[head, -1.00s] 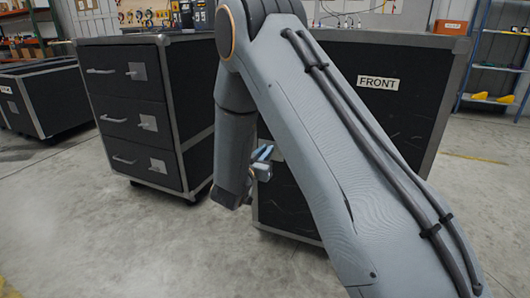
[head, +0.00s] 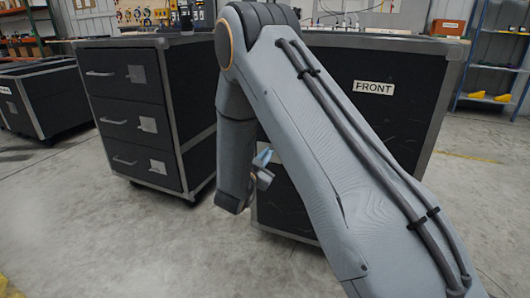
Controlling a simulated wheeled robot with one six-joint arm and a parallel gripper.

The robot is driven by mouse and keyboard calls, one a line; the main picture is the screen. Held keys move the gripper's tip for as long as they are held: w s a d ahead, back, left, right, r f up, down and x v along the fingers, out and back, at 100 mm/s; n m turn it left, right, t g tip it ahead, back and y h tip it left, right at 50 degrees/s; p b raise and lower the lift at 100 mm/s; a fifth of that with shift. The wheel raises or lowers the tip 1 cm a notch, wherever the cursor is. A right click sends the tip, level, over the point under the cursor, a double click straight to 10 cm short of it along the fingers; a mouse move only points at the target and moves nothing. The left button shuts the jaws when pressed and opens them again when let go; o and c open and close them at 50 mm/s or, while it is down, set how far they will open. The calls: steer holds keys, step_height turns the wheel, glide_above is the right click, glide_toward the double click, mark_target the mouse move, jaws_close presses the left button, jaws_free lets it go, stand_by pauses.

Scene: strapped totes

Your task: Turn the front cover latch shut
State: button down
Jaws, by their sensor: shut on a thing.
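The black front cover (head: 410,117) with grey metal edging stands upright behind my arm and carries a white FRONT label (head: 374,88). My arm hides much of its left and middle part. My gripper (head: 263,158) shows only in part, low at the left side of this cover, beside my wrist. A bluish finger is visible there. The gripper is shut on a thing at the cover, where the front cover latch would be. The latch itself and its angle are hidden behind my arm and gripper.
A black drawer cabinet (head: 133,128) with silver handles and square latch plates stands at the left, across a narrow gap. Another black case (head: 35,100) is at the far left. A blue shelf (head: 492,60) stands at the back right. The grey floor in front is clear.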

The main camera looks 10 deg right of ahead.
steer(key=shift+s+d+f+m+p, duration=0.2)
steer(key=shift+f+m+p, duration=0.25)
steer(key=shift+m, duration=1.7)
steer(key=shift+s+d+f+m+p, duration=0.15)
steer(key=shift+f+m+p, duration=0.25)
steer(key=shift+m, duration=1.7)
steer(key=shift+s+d+f+m+p, duration=0.1)
steer(key=shift+d+f+m+p, duration=0.25)
steer(key=shift+m, duration=1.8)
steer(key=shift+a, duration=0.15)
steer(key=c, duration=1.9)
jaws_free()
